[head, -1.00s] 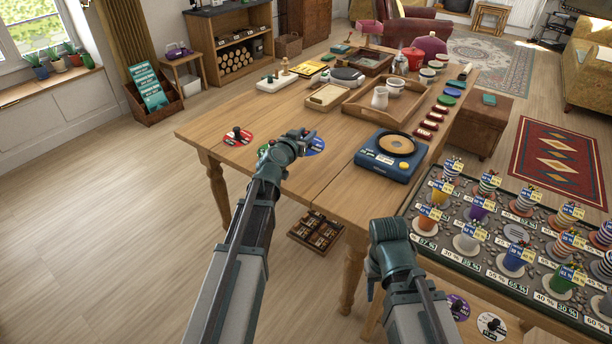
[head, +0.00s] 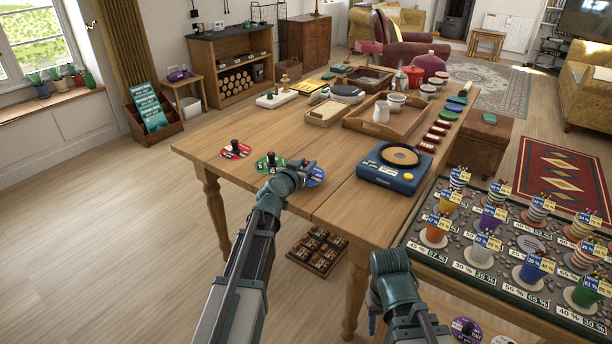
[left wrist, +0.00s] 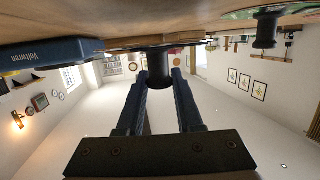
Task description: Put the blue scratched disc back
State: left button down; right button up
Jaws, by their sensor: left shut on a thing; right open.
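The blue disc (head: 315,178) lies at the table's near edge in the head view, partly hidden by my left gripper (head: 309,167). In the left wrist view, my left gripper (left wrist: 159,78) is shut on a black knob (left wrist: 158,62), the disc's handle. The disc still looks level with the tabletop; a gap beneath it cannot be made out. Any scratches are too small to tell. My right gripper (head: 373,320) is open, low at the table's right side, its fingers mostly hidden by my arm.
Green (head: 270,163) and red (head: 235,150) discs with black knobs lie left of the blue one. A blue player (head: 395,168) stands to its right. A purple disc (head: 466,328) lies low at the bottom. A pebbled tray (head: 455,258) holds several striped cups at the right.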

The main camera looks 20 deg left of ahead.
pick_arm(q)
jog(key=shift+f+b, duration=0.85)
jog(key=shift+f, duration=0.45)
pick_arm(e)
jog(key=shift+f, duration=1.3)
pick_arm(q)
jog(key=shift+f, duration=0.15)
jog(key=c, duration=0.6)
grip_release()
pick_arm(e)
jog(key=shift+f, duration=0.1)
pick_arm(q)
jog(key=shift+o, duration=0.2)
jog(key=shift+r, duration=0.3)
jog(key=p+v, duration=0.2)
jog(key=v, duration=1)
jog(key=shift+f, duration=0.2)
pick_arm(e)
notch_tip(320, 180, up, 3)
jog(key=shift+f, duration=0.15)
